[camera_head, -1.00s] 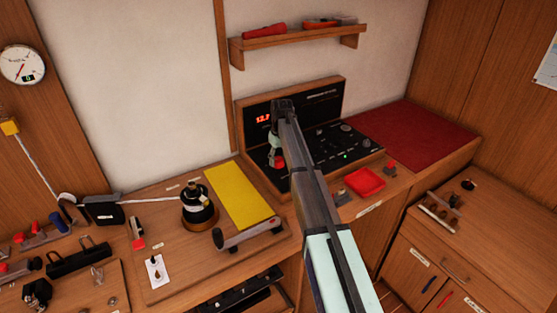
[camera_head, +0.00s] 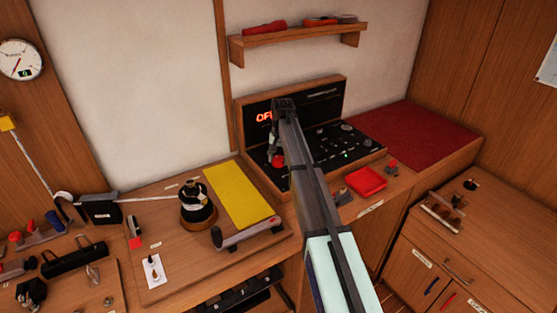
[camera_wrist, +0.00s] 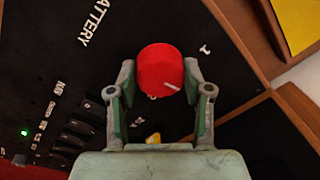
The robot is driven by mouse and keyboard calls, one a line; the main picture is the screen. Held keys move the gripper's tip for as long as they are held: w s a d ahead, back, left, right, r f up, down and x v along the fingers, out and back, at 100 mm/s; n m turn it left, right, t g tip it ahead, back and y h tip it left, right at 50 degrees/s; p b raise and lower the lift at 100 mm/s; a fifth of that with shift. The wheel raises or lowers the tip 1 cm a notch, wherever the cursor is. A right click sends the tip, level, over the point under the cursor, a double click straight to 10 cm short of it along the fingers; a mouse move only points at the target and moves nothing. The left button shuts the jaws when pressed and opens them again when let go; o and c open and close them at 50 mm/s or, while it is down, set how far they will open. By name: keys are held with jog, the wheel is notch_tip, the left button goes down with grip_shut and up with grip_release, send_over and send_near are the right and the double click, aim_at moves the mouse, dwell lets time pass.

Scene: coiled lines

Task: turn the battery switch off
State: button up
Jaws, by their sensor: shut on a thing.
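The battery switch is a red round knob (camera_wrist: 160,72) with a white pointer line, on a black panel lettered BATTERY in the wrist view. It also shows as a small red spot in the head view (camera_head: 278,160), partly hidden by my arm. My gripper (camera_wrist: 159,85) is shut on the knob, with one finger on each side. In the head view my gripper (camera_head: 275,150) reaches down to the panel. The red display (camera_head: 264,116) on the panel's upright back shows letters that begin "OF"; my arm hides the rest.
Several small switches and a green light (camera_wrist: 25,132) lie beside the knob. A shelf (camera_head: 297,40) hangs above the panel.

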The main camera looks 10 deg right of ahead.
aim_at(281, 159)
jog(key=shift+f+m, duration=0.1)
jog(key=shift+m, duration=0.8)
jog(key=o, duration=1.2)
jog(key=shift+c, duration=0.2)
notch_tip(281, 159, up, 12)
jog(key=shift+s+d, duration=0.2)
jog(key=shift+d, duration=0.1)
